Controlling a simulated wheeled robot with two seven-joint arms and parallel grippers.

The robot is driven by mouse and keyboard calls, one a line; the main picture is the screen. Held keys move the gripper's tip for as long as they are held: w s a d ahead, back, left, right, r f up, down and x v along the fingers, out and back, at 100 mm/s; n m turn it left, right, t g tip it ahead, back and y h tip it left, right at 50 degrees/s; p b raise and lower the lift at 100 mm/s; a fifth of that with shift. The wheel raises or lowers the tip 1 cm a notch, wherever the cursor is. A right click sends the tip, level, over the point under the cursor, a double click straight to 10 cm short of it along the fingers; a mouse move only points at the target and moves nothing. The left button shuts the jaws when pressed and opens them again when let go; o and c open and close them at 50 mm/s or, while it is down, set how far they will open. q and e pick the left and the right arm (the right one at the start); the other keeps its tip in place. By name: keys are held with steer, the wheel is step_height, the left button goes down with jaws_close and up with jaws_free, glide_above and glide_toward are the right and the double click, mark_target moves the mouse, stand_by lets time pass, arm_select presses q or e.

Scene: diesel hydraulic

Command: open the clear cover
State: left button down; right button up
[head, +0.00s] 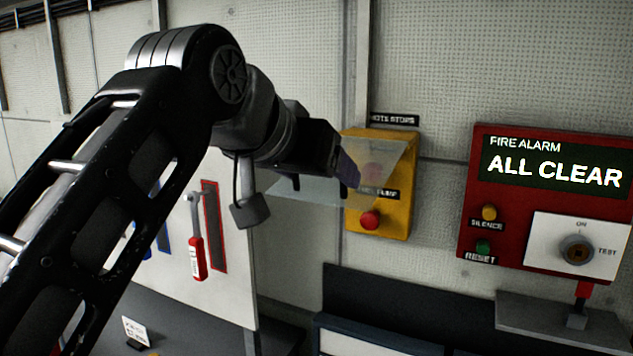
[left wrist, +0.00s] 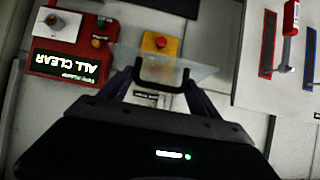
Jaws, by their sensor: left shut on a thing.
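The clear cover (head: 318,208) is a see-through sheet on the front of a yellow box (head: 398,222). It stands out from the box, tilted away from its face. A red button (head: 370,219) on the lower box is uncovered; another red shape shows dimly through the cover. My left gripper (head: 322,182) is in front of the box, shut on the cover. In the left wrist view the cover (left wrist: 203,73) spans between and past the fingertips of my left gripper (left wrist: 160,84), with the yellow box (left wrist: 147,41) behind it. My right gripper is in neither view.
A red fire alarm panel (head: 480,160) reading ALL CLEAR is mounted to the right, with a key switch (head: 577,250). A white tool board (head: 232,275) with a red-handled wrench (head: 197,250) hangs at the left. A dark ledge (head: 390,305) lies below the box.

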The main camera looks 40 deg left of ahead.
arm_select(q)
steer(key=shift+r, duration=0.1)
stand_by(0.3)
steer(key=c, duration=0.5)
jaws_free()
steer(key=shift+o, duration=0.4)
steer(key=shift+w+a, duration=0.1)
steer(key=shift+w, duration=0.2)
steer(key=v, duration=0.8)
steer(key=shift+w, duration=0.1)
